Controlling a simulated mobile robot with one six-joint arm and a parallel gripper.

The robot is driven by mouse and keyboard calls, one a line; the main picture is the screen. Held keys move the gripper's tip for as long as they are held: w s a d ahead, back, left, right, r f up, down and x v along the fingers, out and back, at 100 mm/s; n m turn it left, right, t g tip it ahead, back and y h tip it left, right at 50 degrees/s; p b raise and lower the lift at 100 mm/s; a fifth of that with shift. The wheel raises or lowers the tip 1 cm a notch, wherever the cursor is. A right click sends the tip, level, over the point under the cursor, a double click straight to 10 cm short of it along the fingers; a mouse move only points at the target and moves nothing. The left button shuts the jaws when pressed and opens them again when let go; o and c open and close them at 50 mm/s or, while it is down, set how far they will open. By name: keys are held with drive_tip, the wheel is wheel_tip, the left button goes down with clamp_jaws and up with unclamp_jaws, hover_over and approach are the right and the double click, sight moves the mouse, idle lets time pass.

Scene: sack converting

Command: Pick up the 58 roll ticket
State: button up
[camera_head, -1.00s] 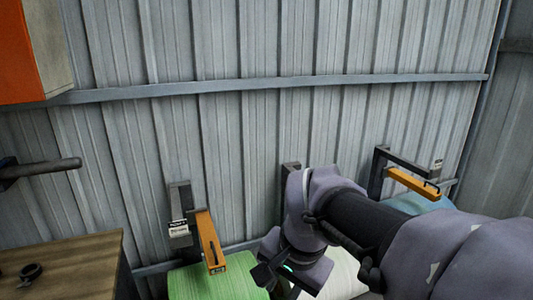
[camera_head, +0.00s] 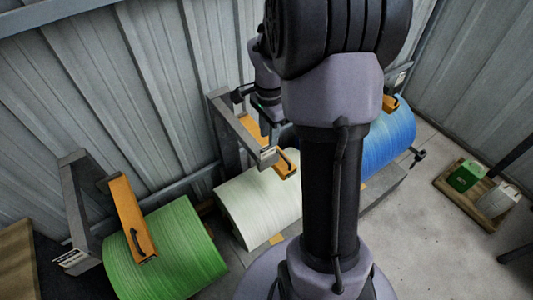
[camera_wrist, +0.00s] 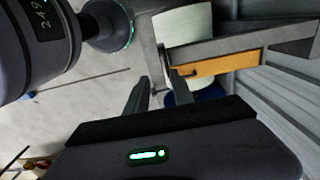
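Small pale roll tickets sit on the grey brackets. One ticket (camera_head: 73,258) is on the bracket by the green roll (camera_head: 165,252). Another ticket (camera_head: 267,153) is on the bracket by the white roll (camera_head: 258,205), and a third (camera_head: 401,77) is near the blue roll (camera_head: 388,138). Their numbers are too small to read, so I cannot tell which is 58. My gripper (camera_head: 257,104) is above the white roll's bracket, partly hidden by my arm.
Orange arms on the brackets reach over the rolls; one (camera_head: 130,215) is above the green roll. A corrugated wall (camera_head: 175,90) stands close behind. A wooden tray (camera_head: 450,192) with a green box and a whitish box lies on the floor at right. Open floor (camera_head: 400,230) lies before it.

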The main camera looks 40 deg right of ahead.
sight(268, 155)
drive_tip(key=f, duration=0.2)
drive_tip(key=f+b, duration=0.1)
drive_tip(key=f, duration=0.1)
drive_tip(key=w+f, duration=0.1)
drive_tip(key=f, duration=0.1)
drive_tip(key=shift+d+f, duration=0.2)
drive_tip(key=shift+f, duration=0.2)
drive_tip(key=shift+s+r, duration=0.1)
drive_tip(key=shift+s, duration=0.05)
drive_tip(key=shift+c, duration=0.4)
clamp_jaws()
